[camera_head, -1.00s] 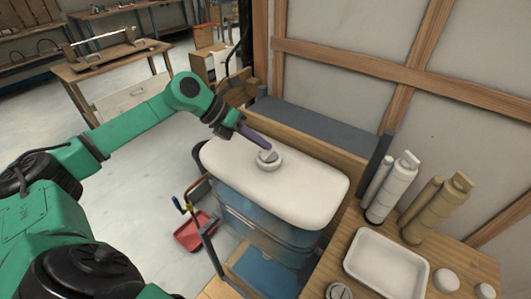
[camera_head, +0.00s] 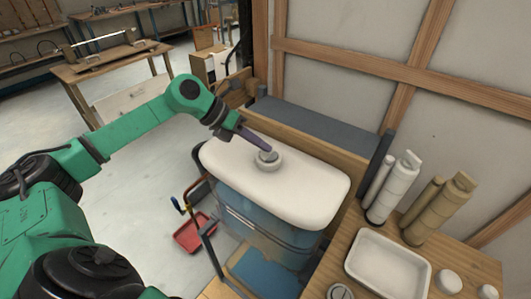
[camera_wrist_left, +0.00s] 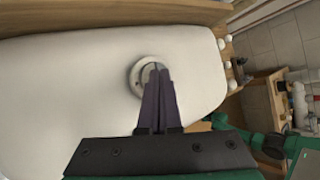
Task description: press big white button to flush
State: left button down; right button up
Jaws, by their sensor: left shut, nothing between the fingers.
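The white flush button (camera_head: 267,160) stands in a round white collar on the white cistern lid (camera_head: 312,195), whose tank below is clear and bluish. My left gripper (camera_head: 266,149) is shut and empty, with its dark fingertips at the top of the button. In the left wrist view the closed fingers (camera_wrist_left: 157,76) overlap the button (camera_wrist_left: 146,72) and hide part of it. Whether the tips touch or press it I cannot tell for sure. My right gripper is not in view.
A wooden bench at the right holds a white tray (camera_head: 388,265), white bottles (camera_head: 393,188) and tan bottles (camera_head: 438,208). A wood-framed wall (camera_head: 345,50) stands behind.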

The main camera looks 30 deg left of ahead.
aim_at(261, 154)
pick_arm(q)
jog(key=shift+f+b, duration=0.5)
jog(key=shift+f, duration=0.1)
jog(key=shift+r, duration=0.1)
dwell(0.3)
jog(key=shift+r+p, duration=0.8)
jog(key=shift+r, duration=0.2)
notch_tip(261, 154, up, 5)
jog(key=p, duration=0.4)
